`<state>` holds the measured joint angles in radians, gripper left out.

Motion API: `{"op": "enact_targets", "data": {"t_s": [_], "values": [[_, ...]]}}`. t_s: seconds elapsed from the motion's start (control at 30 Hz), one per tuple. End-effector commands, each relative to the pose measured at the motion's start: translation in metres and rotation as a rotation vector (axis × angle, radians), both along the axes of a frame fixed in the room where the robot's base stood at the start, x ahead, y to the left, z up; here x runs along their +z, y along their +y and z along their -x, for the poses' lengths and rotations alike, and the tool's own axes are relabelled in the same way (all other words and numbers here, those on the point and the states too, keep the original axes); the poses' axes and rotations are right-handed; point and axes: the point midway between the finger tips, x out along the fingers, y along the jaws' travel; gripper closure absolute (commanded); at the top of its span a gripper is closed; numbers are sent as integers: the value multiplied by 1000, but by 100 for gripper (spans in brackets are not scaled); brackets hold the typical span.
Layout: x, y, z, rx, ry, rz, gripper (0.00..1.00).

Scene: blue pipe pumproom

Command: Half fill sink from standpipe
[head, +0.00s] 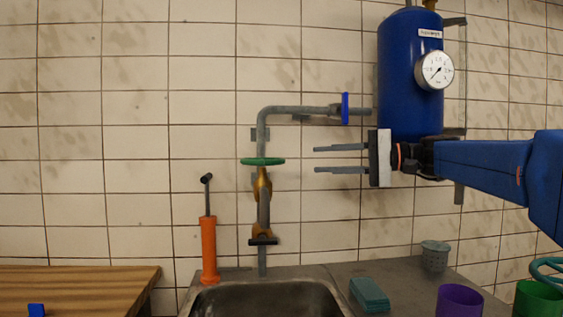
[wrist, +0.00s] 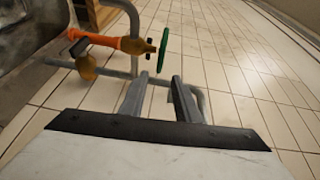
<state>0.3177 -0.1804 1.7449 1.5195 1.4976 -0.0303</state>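The grey standpipe (head: 263,135) runs down the tiled wall, with a green handwheel (head: 262,161) on it. Below the wheel are brass fittings (head: 262,186) and a dark crosspiece (head: 263,241). A blue wheel (head: 345,108) sits on the horizontal pipe above. The metal sink (head: 225,291) is below; its bottom is cut off and no water shows. My gripper (head: 316,160) points left, fingers apart and empty, to the right of the green wheel and not touching it. The wrist view shows the open fingers (wrist: 157,82) with the green wheel (wrist: 163,49) beyond them.
An orange hand pump (head: 208,248) stands left of the pipe. A blue tank (head: 405,75) with a gauge (head: 435,70) hangs behind my arm. A teal block (head: 369,294), grey cup (head: 435,255), purple cup (head: 459,300) and green cup (head: 536,300) stand right. A wooden table (head: 80,285) is left.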

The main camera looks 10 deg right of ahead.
Motion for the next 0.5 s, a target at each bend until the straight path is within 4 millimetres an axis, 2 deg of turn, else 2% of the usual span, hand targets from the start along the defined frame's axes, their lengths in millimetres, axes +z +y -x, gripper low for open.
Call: {"op": "enact_targets", "data": {"t_s": [0.5], "values": [[-4, 61, -24, 5, 1, 1, 71]]}}
